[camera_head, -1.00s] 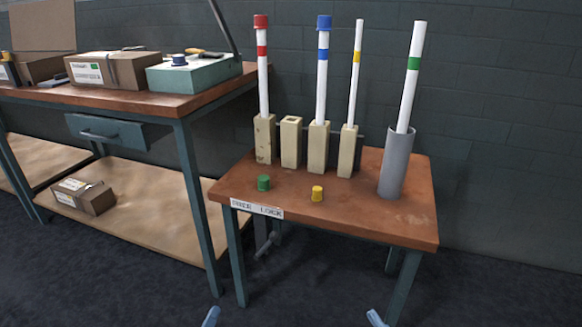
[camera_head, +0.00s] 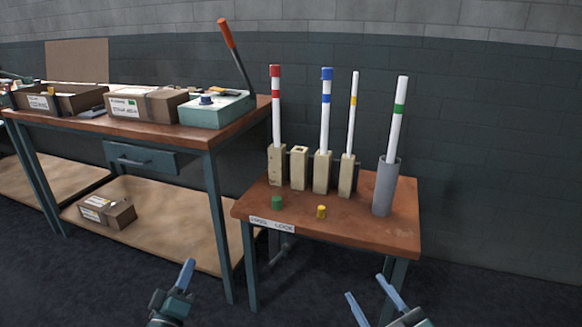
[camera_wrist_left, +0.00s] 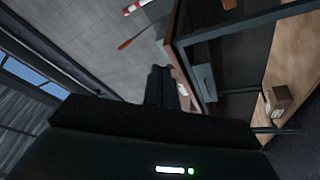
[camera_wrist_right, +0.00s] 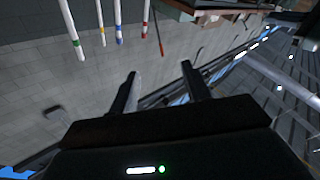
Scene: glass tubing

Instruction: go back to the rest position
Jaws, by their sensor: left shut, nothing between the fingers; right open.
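My left gripper (camera_head: 186,276) is shut and empty, low in the head view, in front of the long bench. In the left wrist view its fingers (camera_wrist_left: 160,82) are together. My right gripper (camera_head: 364,292) is open and empty, low in front of the small table. Its two parted fingers also show in the right wrist view (camera_wrist_right: 160,75). Both grippers are apart from everything. The small table (camera_head: 375,232) bears white tubes with red (camera_head: 276,110), blue (camera_head: 325,115) and yellow (camera_head: 352,115) bands in wooden blocks. A green-banded tube (camera_head: 396,128) leans in a grey cylinder (camera_head: 384,190).
A green cap (camera_head: 277,202) and a yellow cap (camera_head: 321,211) lie on the small table. The long bench (camera_head: 180,141) at left bears boxes, a teal case (camera_head: 215,112) and an orange-handled lever (camera_head: 226,35). A carton (camera_head: 107,211) sits on its lower shelf. The floor in front is clear.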

